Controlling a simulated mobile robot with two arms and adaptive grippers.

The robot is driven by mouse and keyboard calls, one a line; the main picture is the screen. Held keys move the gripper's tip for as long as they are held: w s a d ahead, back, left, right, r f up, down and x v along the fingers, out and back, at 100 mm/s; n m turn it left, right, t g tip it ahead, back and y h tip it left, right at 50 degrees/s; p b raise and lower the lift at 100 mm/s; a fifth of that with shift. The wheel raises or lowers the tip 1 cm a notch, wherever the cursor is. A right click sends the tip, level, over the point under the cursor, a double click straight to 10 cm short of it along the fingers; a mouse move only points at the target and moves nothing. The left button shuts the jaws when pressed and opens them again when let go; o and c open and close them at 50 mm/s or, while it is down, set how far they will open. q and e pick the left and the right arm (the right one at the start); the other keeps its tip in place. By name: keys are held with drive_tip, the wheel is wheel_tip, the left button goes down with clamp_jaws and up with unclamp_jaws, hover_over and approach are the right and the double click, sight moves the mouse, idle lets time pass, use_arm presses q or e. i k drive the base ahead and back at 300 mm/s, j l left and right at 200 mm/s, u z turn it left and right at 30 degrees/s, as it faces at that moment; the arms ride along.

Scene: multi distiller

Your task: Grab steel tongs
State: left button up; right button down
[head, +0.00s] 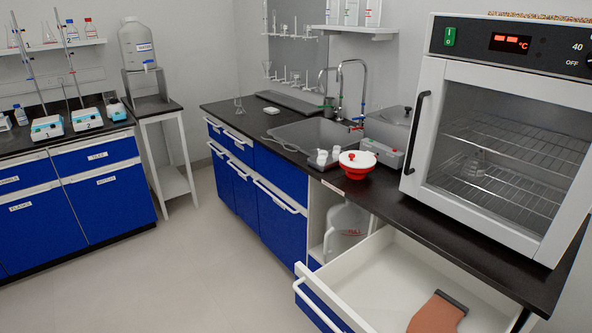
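A thin grey metal item (281,144), which looks like the steel tongs, lies on the black counter (232,116) just left of the sink. It is small in the head view, and its exact shape is hard to tell. Neither of my grippers shows in this view.
A white drawer (345,297) stands open at the lower right, with an orange-brown item with a dark end (436,314) inside. A red and white bowl-like container (357,164) stands by the sink (312,134). A large oven (505,120) fills the right. The floor (200,265) is clear.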

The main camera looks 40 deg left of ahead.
sight(282, 143)
drive_tip(key=i+j, duration=0.15)
drive_tip(key=j, duration=0.25)
drive_tip(key=i+j, duration=0.15)
drive_tip(key=j, duration=0.2)
drive_tip(key=i+j, duration=0.15)
drive_tip(key=j, duration=0.25)
drive_tip(key=i+j, duration=0.15)
drive_tip(key=j, duration=0.2)
drive_tip(key=i+j, duration=0.15)
drive_tip(key=j, duration=0.25)
drive_tip(key=i+j, duration=0.1)
drive_tip(key=j, duration=0.25)
